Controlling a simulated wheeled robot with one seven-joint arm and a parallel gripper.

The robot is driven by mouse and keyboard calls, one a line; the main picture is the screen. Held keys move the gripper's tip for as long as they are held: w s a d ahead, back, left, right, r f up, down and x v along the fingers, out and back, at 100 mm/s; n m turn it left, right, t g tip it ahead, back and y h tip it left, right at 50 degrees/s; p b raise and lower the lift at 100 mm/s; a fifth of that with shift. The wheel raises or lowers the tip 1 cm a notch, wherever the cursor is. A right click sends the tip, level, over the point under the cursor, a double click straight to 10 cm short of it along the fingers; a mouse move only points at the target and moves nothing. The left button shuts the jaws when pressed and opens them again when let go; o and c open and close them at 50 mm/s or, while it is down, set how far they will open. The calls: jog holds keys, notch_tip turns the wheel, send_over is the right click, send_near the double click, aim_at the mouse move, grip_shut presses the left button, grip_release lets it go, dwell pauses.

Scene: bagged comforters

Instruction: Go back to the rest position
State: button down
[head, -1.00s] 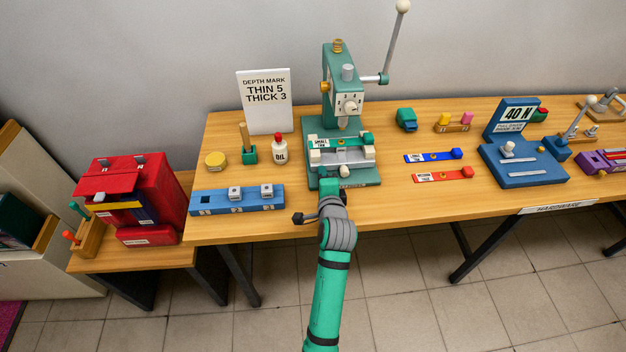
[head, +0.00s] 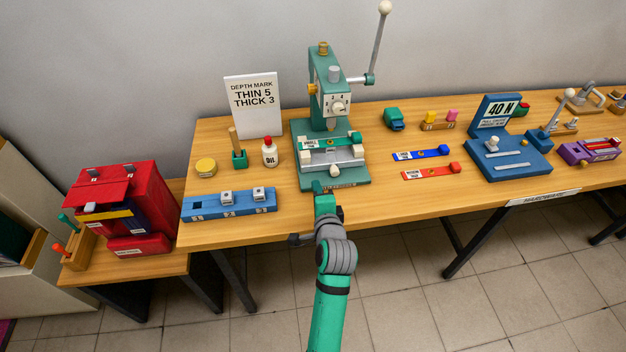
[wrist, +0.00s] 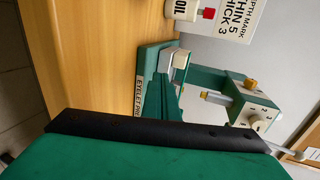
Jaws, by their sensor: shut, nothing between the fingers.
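My gripper (head: 320,188) is at the front edge of the green press (head: 334,180), seen from behind in the head view. Its fingers are small there and look shut with nothing held. My green arm reaches up from the bottom of the head view over the table's front edge. The press has a numbered dial, a raised lever with a white ball, and a white-and-green clamp piece on its bed.
The wooden table (head: 400,205) also holds a blue numbered block (head: 230,208), an oil bottle (head: 270,153), a depth sign (head: 252,105), blue and red strips, and a blue 40 N gauge (head: 515,165). A red box (head: 125,205) stands left.

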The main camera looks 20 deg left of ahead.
jog(key=v, duration=0.7)
jog(key=shift+w+d, duration=0.15)
jog(key=shift+d, duration=0.05)
jog(key=shift+s+a+r, duration=0.1)
jog(key=shift+s+a, duration=0.1)
jog(key=shift+s, duration=0.05)
jog(key=s+d+f+n+t+h, duration=0.1)
jog(key=s+d+f+n+h, duration=0.1)
jog(key=s+d+f, duration=0.5)
jog(key=s+d+f+n+t+h, duration=0.1)
jog(key=s+d+f+n+h, duration=0.3)
jog(key=s, duration=0.5)
jog(key=s+d+r+n, duration=0.2)
jog(key=s+n, duration=0.1)
jog(key=s, duration=0.6)
jog(key=s+d+r+n+h, duration=0.1)
jog(key=s+d+n, duration=0.1)
jog(key=s, duration=0.8)
jog(key=shift+d+r+n+t, duration=0.3)
jog(key=shift+d+r+n, duration=0.05)
jog(key=shift+n, duration=0.25)
jog(key=shift+s, duration=0.15)
